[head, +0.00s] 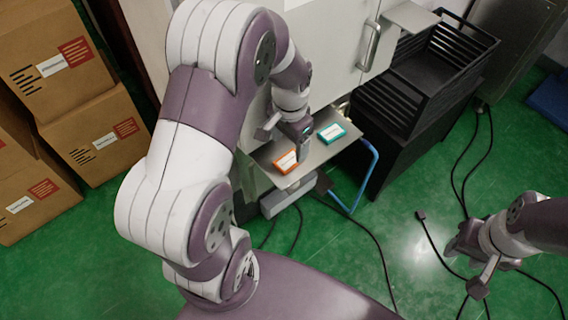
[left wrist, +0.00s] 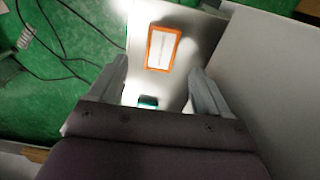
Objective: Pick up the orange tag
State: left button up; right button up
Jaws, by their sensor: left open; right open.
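The orange tag (head: 286,162), with a white label face, lies flat on the left part of a small metal shelf (head: 310,155). In the left wrist view the orange tag (left wrist: 162,48) lies beyond my fingertips, between their lines and not touched. My left gripper (head: 288,138) is open and empty above the shelf, close to the orange tag; its fingers (left wrist: 158,68) also show in the left wrist view. A teal tag (head: 332,133) lies to the right on the same shelf; it is mostly hidden in the left wrist view (left wrist: 148,101). My right gripper (head: 467,267) is open and empty over the floor.
A pale cabinet (head: 335,45) with a handle stands behind the shelf. Black crates (head: 440,65) stand to its right. A blue tube (head: 372,165) bends beside the shelf's right edge. Cardboard boxes (head: 95,135) are stacked at left. Black cables cross the green floor.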

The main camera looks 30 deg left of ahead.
aim_at(289, 160)
pick_arm(q)
notch_tip(289, 160, down, 6)
jog(key=shift+w+r, duration=0.15)
jog(key=shift+r, duration=0.05)
jog(key=shift+a+f, duration=0.1)
jog(key=shift+f, duration=0.2)
jog(key=c, duration=1.1)
jog(key=shift+c, duration=0.2)
